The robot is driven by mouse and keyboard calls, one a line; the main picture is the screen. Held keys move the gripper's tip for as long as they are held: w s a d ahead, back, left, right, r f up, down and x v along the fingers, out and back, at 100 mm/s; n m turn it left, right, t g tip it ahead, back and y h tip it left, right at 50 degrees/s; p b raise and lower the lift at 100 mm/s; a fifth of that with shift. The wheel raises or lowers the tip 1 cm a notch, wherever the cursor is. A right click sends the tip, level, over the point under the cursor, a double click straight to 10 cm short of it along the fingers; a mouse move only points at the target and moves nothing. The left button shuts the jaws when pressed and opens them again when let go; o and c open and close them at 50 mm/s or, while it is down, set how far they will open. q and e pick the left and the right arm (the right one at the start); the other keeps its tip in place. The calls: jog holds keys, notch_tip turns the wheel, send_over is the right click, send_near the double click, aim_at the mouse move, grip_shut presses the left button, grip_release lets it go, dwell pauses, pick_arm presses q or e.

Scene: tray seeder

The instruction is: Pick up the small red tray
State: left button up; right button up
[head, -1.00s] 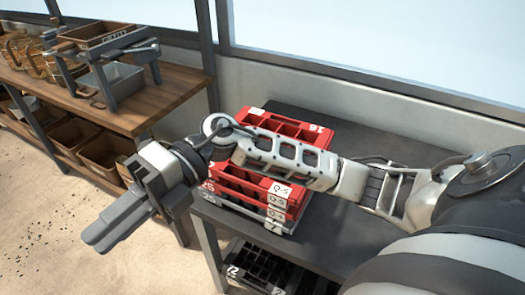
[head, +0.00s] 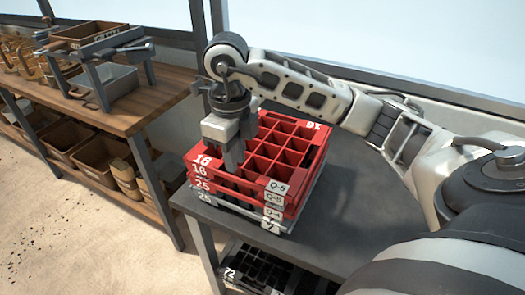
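A stack of gridded seed trays stands on the dark table. The top red tray (head: 307,155) has open square cells and a white "16" at its near left corner. More red shows directly under it, and paler trays (head: 250,212) lie at the bottom. My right gripper (head: 235,172) points down at the left side of the top red tray, its fingers at or just over the cells there. The fingers look narrow from this side, so their gap and any contact with the tray are unclear. My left gripper is out of view.
The dark table (head: 345,225) is bare to the right of the stack. A black tray (head: 262,268) sits on the shelf below. A wooden bench (head: 150,105) at the left holds a metal stand with a brown tray (head: 90,35), with brown bins underneath.

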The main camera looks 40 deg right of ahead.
aim_at(238, 178)
jog(key=shift+w+d+f, duration=0.1)
jog(key=shift+d+f, duration=0.05)
jog(key=shift+f, duration=3.25)
grip_shut()
